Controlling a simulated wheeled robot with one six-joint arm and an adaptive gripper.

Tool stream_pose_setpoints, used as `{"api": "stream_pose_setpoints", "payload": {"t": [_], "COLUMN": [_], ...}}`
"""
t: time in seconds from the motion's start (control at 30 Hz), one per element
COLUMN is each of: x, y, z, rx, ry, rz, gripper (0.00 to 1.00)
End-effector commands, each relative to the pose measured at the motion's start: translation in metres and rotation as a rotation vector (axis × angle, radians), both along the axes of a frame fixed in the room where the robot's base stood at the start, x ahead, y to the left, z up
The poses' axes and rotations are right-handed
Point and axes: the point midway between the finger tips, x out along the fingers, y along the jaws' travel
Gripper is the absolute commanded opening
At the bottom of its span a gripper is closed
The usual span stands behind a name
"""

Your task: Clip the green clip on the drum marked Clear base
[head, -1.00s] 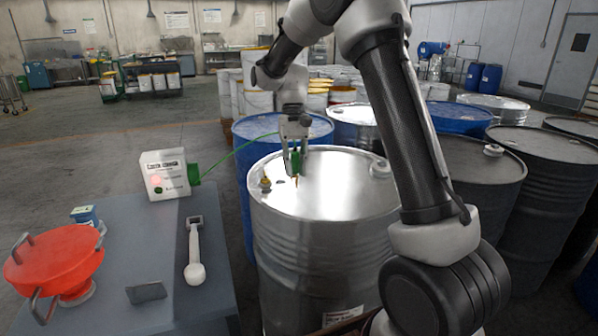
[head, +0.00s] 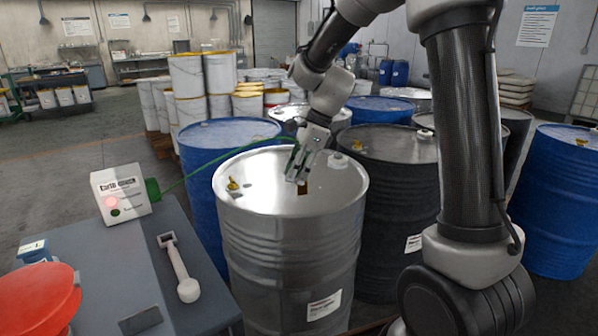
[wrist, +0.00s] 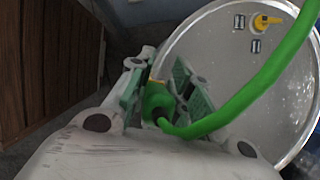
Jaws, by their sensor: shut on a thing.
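My gripper (head: 298,168) is shut on the green clip (wrist: 156,103), which shows between the fingers in the wrist view. A green cable (wrist: 250,92) runs from the clip; in the head view it leads to a white box. The gripper is tilted over the top of a bare silver drum (head: 290,240), near the lid's middle right in the head view. A small brass-coloured part (head: 303,188) shows just below the fingers; I cannot tell whether it touches the lid. The drum has a white label (head: 324,305), too small to read.
The white box (head: 122,195) with a lit red lamp stands on a grey bench (head: 90,260) at left, with a white-handled tool (head: 178,268) and a red vessel (head: 38,298). Blue (head: 215,150) and dark (head: 390,190) drums crowd around the silver drum. A yellow bung (head: 233,184) stands on its lid.

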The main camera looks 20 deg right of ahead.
Motion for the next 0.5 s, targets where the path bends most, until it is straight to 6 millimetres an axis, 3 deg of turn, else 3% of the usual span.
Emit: {"api": "stream_pose_setpoints", "payload": {"t": [0.17, 0.5], "x": [0.001, 0.001], "y": [0.000, 0.000], "z": [-0.004, -0.037], "rx": [0.000, 0.000], "ry": [0.004, 0.005], "rz": [-0.063, -0.065], "gripper": [0.00, 0.00]}}
